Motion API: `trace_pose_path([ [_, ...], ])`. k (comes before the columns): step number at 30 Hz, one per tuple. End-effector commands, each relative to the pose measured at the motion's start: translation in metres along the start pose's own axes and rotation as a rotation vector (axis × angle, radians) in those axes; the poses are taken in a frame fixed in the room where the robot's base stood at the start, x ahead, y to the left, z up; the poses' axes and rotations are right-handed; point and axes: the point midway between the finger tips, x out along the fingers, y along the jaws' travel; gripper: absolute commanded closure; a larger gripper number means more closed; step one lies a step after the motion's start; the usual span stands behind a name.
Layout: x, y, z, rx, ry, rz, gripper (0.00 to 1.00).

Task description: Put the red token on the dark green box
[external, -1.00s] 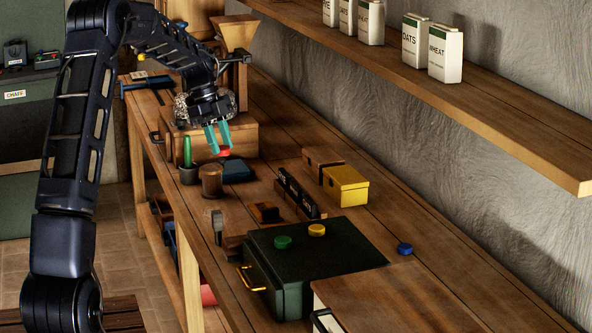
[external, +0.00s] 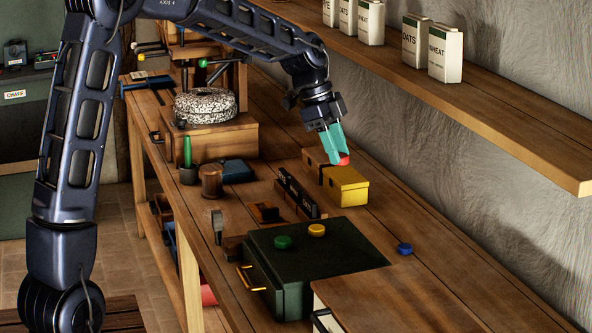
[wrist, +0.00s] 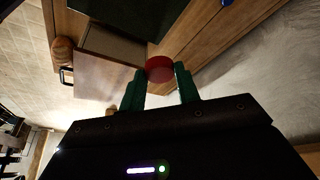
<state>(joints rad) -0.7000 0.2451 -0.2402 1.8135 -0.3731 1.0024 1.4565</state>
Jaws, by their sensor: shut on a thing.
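My gripper (external: 338,146) has teal fingers and is shut on the red token (external: 343,159). It holds the token in the air near the yellow box, on the wall side of the bench. In the wrist view the round red token (wrist: 159,69) sits between the two fingertips. The dark green box (external: 335,262) stands on the bench nearer the camera, with a brass handle on its front. A green token (external: 283,242) and a yellow token (external: 316,230) lie on its top. The right part of its top is bare.
The yellow box (external: 346,188) stands close below my gripper. A blue token (external: 405,249) lies on the bench right of the green box. A shelf (external: 480,95) with several canisters runs along the wall. A pale cabinet (external: 400,300) stands at the front.

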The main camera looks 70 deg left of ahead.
Motion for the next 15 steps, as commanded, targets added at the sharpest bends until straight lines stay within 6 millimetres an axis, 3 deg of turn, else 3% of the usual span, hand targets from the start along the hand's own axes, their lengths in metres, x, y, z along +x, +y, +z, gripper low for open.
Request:
trace_pose_path([
  [5, 0.006, 0.013, -0.014, -0.010, 0.003, -0.002, 0.89],
  [15, 0.065, 0.013, 0.009, -0.014, 0.002, 0.000, 0.89],
])
